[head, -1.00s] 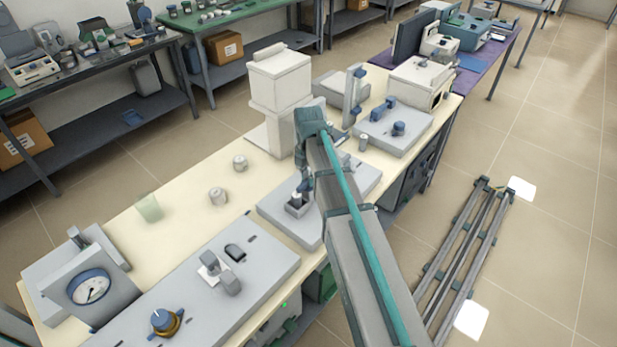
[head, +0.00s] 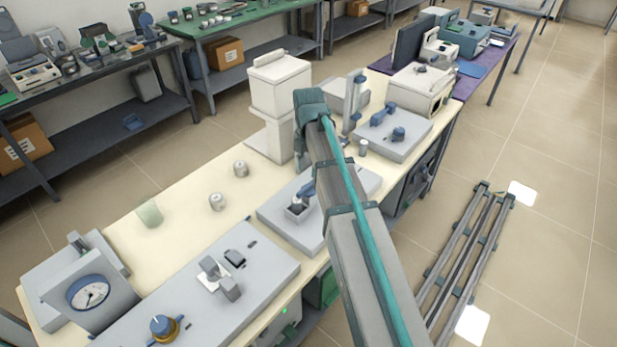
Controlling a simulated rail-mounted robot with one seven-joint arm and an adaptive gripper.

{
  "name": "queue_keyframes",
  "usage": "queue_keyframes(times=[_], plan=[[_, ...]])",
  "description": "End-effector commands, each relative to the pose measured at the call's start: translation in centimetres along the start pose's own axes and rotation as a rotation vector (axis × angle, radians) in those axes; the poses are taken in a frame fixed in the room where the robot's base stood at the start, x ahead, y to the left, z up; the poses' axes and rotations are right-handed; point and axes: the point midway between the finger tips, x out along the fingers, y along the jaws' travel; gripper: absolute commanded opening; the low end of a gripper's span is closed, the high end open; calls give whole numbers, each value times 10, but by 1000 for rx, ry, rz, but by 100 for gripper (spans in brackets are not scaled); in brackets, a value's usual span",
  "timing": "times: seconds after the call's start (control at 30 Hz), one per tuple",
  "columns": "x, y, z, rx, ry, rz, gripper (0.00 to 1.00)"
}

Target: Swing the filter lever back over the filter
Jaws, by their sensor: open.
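A flat grey unit (head: 275,222) on the cream bench has a small square holder (head: 296,210) with a blue lever-like part (head: 306,191) beside and above it. This may be the filter and its lever; the picture is too small to be sure. My arm covers the right part of this unit. My gripper (head: 301,157) is open, at the arm's end above and behind the blue part, apart from it as far as I can tell. Its fingertips are mostly hidden by the arm.
A tall white instrument (head: 280,85) stands close behind the gripper. Another grey unit (head: 405,140) with blue handles is at right. A front grey panel (head: 250,280) carries a knob and a clamp. Small jars (head: 217,201) and a glass beaker (head: 150,213) stand at left.

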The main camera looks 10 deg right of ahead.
Motion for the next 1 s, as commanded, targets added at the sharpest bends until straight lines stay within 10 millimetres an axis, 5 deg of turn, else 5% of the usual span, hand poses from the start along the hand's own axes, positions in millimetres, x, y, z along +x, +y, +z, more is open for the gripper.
queue_keyframes(times=[0.3, 1.0], plan=[[-43, 1, 0, -1, 0, 1, 41], [-49, 0, 0, 0, 0, 0, 41]])
